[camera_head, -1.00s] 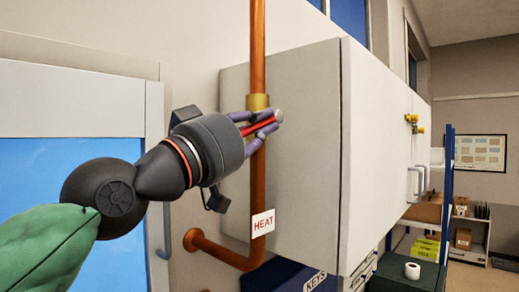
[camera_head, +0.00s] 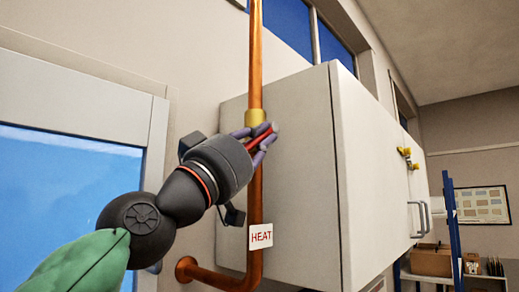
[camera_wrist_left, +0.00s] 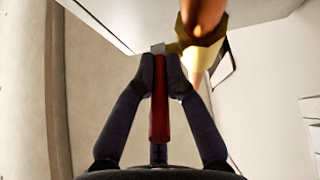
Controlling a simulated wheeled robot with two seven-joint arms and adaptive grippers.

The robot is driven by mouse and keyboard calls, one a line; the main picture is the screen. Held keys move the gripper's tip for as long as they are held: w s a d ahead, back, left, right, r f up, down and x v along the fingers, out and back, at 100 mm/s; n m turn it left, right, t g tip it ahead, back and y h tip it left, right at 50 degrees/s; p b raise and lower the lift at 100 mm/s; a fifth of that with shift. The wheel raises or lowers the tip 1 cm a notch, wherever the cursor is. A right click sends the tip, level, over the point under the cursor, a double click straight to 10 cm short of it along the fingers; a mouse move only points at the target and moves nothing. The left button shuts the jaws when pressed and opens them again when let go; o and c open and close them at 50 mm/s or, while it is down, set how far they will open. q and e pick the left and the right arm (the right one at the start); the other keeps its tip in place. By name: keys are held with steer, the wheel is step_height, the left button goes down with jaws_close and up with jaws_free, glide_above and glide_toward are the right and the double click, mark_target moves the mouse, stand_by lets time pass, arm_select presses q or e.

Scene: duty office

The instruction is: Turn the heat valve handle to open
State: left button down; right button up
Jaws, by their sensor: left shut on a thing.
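The heat valve has a brass body (camera_head: 254,117) on a vertical copper pipe (camera_head: 256,60). Its red handle (camera_head: 259,138) points up and to the right in the head view, with a pale tip. A white HEAT tag (camera_head: 261,236) is on the pipe below. My left gripper (camera_head: 264,140) is shut on the red handle, its purple fingers around it and partly hiding it. In the left wrist view the red handle (camera_wrist_left: 159,105) lies between the fingers of my left gripper (camera_wrist_left: 160,75), close below the brass body (camera_wrist_left: 203,50). My right gripper is not in view.
A large pale cabinet (camera_head: 290,190) stands right behind the pipe. A blue-paned door or window with a grey frame (camera_head: 85,105) is at the left. The pipe bends left to a wall flange (camera_head: 186,269) below. Shelves with boxes (camera_head: 431,260) are far right.

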arm_select(q)
steer(key=shift+w+d+f, duration=0.15)
steer(key=shift+f, duration=0.05)
stand_by(0.3)
steer(key=c, duration=1.3)
jaws_free()
steer(key=shift+r, duration=0.1)
steer(key=shift+r, duration=0.1)
